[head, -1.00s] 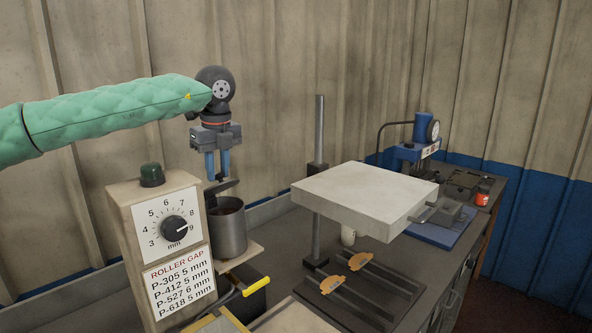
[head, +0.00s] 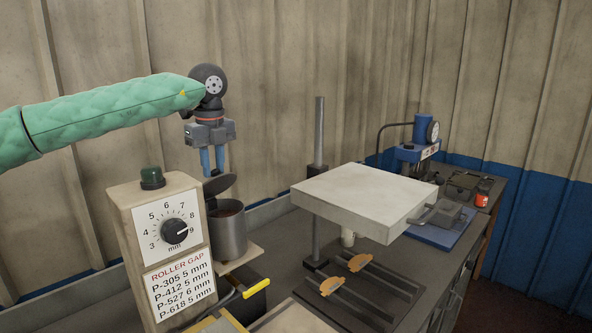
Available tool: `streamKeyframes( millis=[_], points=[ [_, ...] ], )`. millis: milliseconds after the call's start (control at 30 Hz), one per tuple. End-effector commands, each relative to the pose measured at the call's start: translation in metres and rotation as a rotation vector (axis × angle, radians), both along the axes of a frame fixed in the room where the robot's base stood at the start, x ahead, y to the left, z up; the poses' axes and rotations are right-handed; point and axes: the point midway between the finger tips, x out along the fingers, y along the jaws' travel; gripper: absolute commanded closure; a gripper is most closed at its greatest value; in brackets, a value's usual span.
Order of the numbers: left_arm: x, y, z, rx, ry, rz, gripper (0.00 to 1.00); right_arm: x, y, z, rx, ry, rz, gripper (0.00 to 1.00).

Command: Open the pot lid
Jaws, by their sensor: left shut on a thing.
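The pot (head: 229,232) is a grey metal cylinder standing on a small shelf beside the roller gap box, with brownish contents visible through its open mouth. Its dark lid (head: 219,185) is tilted up at the pot's back left, clear of most of the mouth. My left gripper (head: 213,173) points down from above with its blue fingers close together, shut at the lid's upper edge. The exact grip on the lid is small and partly hidden. My right gripper is not in view.
The roller gap box (head: 160,245) with its dial stands close at the left of the pot. A pale raised plate (head: 365,198) on a post is to the right, above two orange brake shoes (head: 331,285). A yellow handle (head: 256,287) sticks out below the pot.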

Motion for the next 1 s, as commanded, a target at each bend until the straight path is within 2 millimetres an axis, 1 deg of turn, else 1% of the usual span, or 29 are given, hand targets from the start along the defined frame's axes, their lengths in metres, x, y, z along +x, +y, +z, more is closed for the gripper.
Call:
streamKeyframes(
  millis=[100, 467, 1000],
  points=[
    [0.003, 0.003, 0.001, -0.006, 0.006, 0.002, 0.91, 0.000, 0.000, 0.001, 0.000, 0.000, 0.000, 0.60],
    [0.003, 0.004, 0.001, -0.009, 0.011, 0.001, 0.91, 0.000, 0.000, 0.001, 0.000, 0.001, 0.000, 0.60],
    [0.015, 0.016, 0.005, -0.056, 0.057, 0.001, 0.93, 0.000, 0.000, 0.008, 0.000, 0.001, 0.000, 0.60]
  ],
)
